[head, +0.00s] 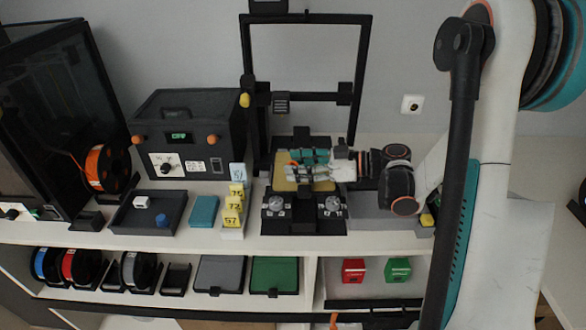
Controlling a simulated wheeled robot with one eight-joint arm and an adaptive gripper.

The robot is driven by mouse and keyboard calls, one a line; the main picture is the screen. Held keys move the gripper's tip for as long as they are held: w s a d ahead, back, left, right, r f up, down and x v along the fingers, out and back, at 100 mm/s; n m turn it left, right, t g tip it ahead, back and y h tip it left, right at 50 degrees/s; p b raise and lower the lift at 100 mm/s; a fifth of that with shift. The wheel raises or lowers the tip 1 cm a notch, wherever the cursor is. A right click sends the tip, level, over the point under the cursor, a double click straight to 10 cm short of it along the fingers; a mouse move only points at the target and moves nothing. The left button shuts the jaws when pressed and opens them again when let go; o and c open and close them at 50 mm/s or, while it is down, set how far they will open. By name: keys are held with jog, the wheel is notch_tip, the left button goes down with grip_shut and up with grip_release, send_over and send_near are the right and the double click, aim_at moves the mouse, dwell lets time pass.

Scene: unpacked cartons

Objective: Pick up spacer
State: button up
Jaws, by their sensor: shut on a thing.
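My gripper (303,168) reaches in from the right, over the yellowish bed (286,186) of the open-frame 3D printer (247,125). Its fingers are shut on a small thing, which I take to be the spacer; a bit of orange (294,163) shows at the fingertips. The fingers hide most of it, and its shape is too small to make out. I cannot tell whether it touches the bed or is held just above it.
The printer frame stands around and behind my gripper. To the left are a black box (190,120) with orange knobs, a dark tray (130,215), a teal block (203,211) and yellow number tags (233,205). Spools and red and green boxes (398,269) sit on the lower shelf.

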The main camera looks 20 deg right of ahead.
jog(key=shift+f, duration=0.2)
jog(key=c, duration=0.5)
dwell(0.3)
jog(key=shift+r, duration=0.1)
notch_tip(320, 180, up, 20)
jog(key=p, duration=0.7)
